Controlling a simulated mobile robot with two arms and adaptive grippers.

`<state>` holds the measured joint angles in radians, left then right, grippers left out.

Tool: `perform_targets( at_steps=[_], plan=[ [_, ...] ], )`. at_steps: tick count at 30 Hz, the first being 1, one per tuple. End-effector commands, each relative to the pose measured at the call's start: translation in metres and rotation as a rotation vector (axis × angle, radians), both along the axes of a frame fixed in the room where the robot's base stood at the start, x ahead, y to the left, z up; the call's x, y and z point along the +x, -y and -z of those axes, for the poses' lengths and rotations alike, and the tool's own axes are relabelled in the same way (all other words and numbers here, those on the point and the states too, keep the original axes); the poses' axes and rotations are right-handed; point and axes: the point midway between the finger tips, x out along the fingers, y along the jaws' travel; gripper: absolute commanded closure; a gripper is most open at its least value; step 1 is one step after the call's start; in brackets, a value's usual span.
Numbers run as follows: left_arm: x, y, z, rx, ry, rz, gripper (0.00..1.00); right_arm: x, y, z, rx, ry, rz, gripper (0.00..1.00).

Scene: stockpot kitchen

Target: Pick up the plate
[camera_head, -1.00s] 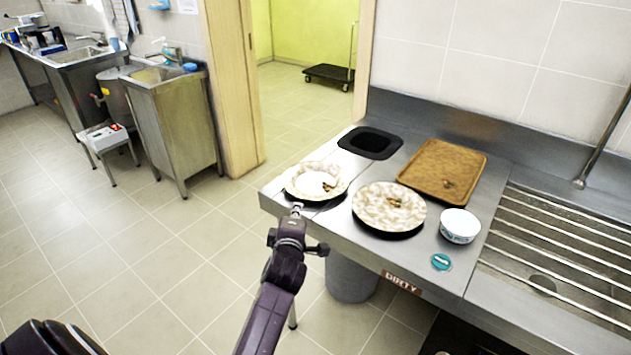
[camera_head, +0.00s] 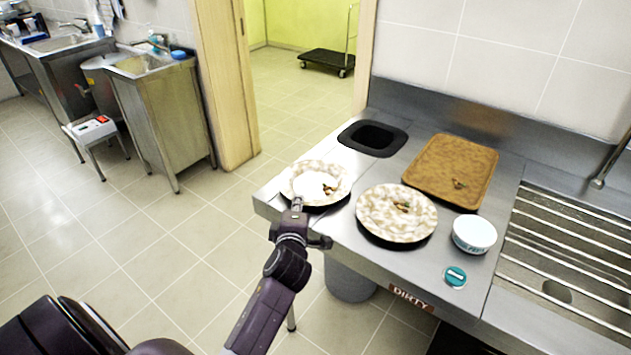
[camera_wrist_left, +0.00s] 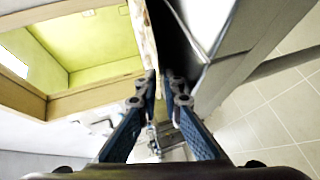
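A patterned plate (camera_head: 333,172) with food scraps lies at the left end of the steel counter. My left gripper (camera_head: 298,203) is at its front rim, seen from behind. In the left wrist view, the two fingers of the left gripper (camera_wrist_left: 161,88) stand apart. The plate's edge (camera_wrist_left: 149,45) shows edge-on and runs down to between the fingertips, nearer the left one. I cannot tell whether they touch it. A second patterned plate (camera_head: 385,220) with scraps lies to the right. My right gripper is not in view.
A brown tray (camera_head: 430,160), a white bowl (camera_head: 474,233) and a teal round object (camera_head: 455,277) are on the counter (camera_head: 410,268). A black-rimmed opening (camera_head: 372,137) is behind the plates. A ribbed sink area (camera_head: 570,240) is at right. Open floor lies left.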

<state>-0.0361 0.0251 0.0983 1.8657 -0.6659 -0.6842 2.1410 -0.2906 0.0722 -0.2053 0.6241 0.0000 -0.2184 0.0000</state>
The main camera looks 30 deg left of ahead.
Motion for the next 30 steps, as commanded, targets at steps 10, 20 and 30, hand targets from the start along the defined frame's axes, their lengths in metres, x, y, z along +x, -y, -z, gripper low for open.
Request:
perform_targets(
  at_steps=[10,20,30],
  plan=[
    [0.000,0.000,0.000,0.000,0.000,0.000,1.00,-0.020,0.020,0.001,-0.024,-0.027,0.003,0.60],
    [0.001,0.000,-0.003,0.001,0.002,0.000,1.00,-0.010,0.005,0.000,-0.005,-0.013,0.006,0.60],
    [0.001,0.000,-0.051,0.000,0.012,-0.001,1.00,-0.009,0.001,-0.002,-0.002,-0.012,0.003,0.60]
  ],
)
